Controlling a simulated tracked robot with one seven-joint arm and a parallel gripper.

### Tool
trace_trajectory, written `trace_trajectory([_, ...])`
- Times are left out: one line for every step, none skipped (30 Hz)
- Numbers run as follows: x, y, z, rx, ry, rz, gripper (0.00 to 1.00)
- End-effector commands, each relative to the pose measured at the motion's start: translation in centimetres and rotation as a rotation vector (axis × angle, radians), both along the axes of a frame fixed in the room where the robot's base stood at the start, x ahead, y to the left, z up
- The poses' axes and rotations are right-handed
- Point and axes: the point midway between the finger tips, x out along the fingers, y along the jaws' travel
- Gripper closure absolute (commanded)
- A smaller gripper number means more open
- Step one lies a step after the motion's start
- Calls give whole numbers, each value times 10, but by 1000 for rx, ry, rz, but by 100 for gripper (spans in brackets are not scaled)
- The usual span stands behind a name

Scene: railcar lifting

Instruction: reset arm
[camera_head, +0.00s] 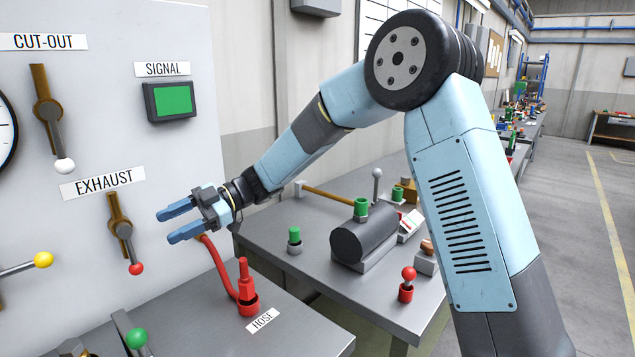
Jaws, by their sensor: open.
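My gripper (172,223) is at the end of my pale blue arm, left of the picture's middle. Its two blue fingers are apart and point left toward the white panel, with nothing between them. The exhaust lever (121,229), with a red knob, is left of the fingers and appears apart from them. The red hose (219,268) passes just below the gripper and runs down to a red fitting on the bench; whether its upper end touches the gripper cannot be told.
The white panel (190,100) carries a cut-out lever (50,112) and a green signal screen (173,100). A grey bench (290,335) is in front. A second table (385,300) holds a dark cylinder (363,238) and several small fittings. Open floor (570,220) lies at the right.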

Motion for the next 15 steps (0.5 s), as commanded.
trace_trajectory([12,-4,13,5,-36,-91,44])
trace_trajectory([20,-6,20,7,-54,-149,44])
trace_trajectory([32,-10,28,8,-78,-228,44])
trace_trajectory([40,-14,34,8,-95,-286,44])
trace_trajectory([49,-18,41,8,-112,-344,44])
trace_trajectory([60,-25,50,6,-134,-422,44])
trace_trajectory([68,-32,56,5,-149,-480,44])
trace_trajectory([77,-39,62,2,-164,-539,44])
trace_trajectory([88,-49,70,-3,-181,-617,44])
trace_trajectory([96,-57,77,-7,-193,-675,44])
trace_trajectory([103,-67,83,-11,-205,-734,44])
trace_trajectory([113,-80,91,-20,-217,-811,44])
trace_trajectory([119,-91,97,-26,-226,-869,44])
trace_trajectory([125,-102,102,-34,-234,-927,44])
trace_trajectory([133,-119,110,-44,-244,-1003,44])
